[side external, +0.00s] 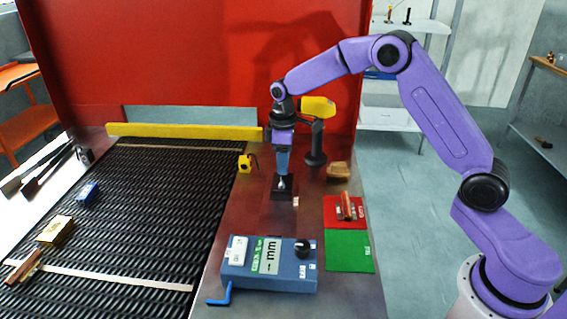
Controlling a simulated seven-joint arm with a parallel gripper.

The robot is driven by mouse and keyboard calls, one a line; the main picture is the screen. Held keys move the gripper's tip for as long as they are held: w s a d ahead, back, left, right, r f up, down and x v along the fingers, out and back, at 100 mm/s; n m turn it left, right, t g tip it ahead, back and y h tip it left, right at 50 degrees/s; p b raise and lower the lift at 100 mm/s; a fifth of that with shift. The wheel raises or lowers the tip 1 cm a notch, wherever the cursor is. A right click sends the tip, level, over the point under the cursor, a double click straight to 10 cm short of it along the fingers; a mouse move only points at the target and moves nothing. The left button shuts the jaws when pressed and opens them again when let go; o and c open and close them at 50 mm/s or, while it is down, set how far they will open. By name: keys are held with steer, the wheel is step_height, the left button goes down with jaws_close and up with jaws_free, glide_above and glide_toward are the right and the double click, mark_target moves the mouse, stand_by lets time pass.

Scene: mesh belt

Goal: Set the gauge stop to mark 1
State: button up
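My gripper (282,180) points straight down over a small dark block (290,192) on the brown metal plate right of the belt. A small pale piece shows at its fingertips; I cannot tell whether the fingers grip it. A blue box (270,284) in front carries a pale display (267,256) with dark markings, a white label and a black knob (303,247). I cannot tell for sure which part is the gauge stop, and its marks are too small to read.
The dark mesh belt (150,215) at left bears a blue block (87,193), a yellowish block (55,230) and a reddish-brown piece (24,267). A red pad (335,203) with a part on it and a green pad (348,252) lie at right. A yellow scanner-like device (317,107) stands behind my gripper.

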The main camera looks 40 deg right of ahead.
mark_target(282, 182)
steer(key=shift+f, duration=0.45)
jaws_close()
steer(key=shift+s+a, duration=1.05)
steer(key=shift+c, duration=0.9)
jaws_free()
steer(key=shift+s, duration=0.1)
steer(key=shift+o, duration=0.9)
